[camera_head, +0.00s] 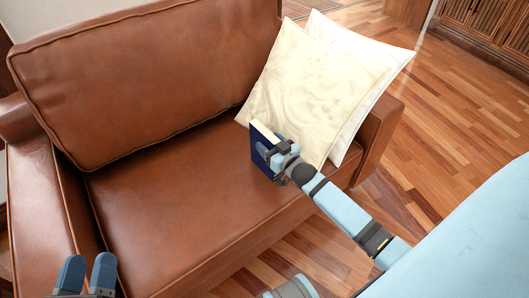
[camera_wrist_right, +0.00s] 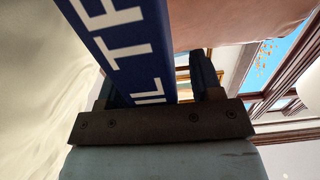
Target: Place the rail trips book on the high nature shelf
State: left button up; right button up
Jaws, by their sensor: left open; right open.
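The rail trips book (camera_head: 257,158) is dark blue with pale page edges. It stands upright on the brown leather sofa seat, beside the cream cushions. My right gripper (camera_head: 279,155) is at the book's right side, with its jaws open. In the right wrist view the book's blue spine (camera_wrist_right: 130,45) with white letters lies between the open fingers, with a gap towards the right finger. My left gripper (camera_head: 88,274) is open and empty at the lower left, by the sofa's front. The high nature shelf is not in view.
The brown sofa (camera_head: 170,215) fills the left and middle. Two cream cushions (camera_head: 318,85) lean at its right end, close behind the book. Wooden floor (camera_head: 440,130) is clear on the right. A dark wooden cabinet (camera_head: 490,30) stands at the far right.

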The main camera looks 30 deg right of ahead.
grip_shut()
